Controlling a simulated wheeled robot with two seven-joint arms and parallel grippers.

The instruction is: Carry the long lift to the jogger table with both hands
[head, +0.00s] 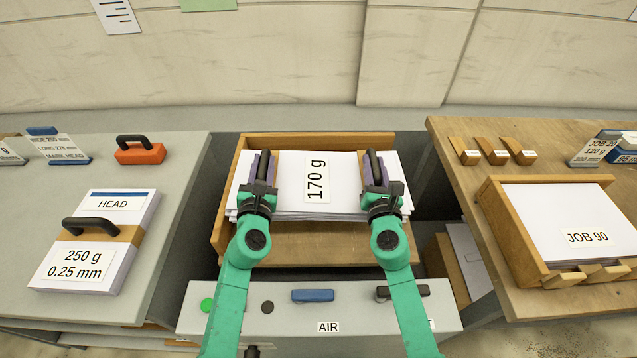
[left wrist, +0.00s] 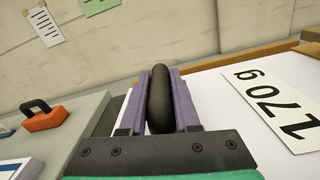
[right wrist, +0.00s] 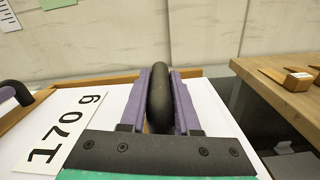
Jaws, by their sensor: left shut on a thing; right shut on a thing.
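My left gripper (head: 262,185) is shut on the left handle, which also shows in the left wrist view (left wrist: 160,95). My right gripper (head: 377,185) is shut on the right handle, which also shows in the right wrist view (right wrist: 160,95).
A 250 g stack (head: 95,245) and an orange block (head: 139,152) with a black handle lie on the grey left table. A wooden tray (head: 505,240) with a JOB 90 stack stands on the right table. A grey panel (head: 330,322) marked AIR is in front.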

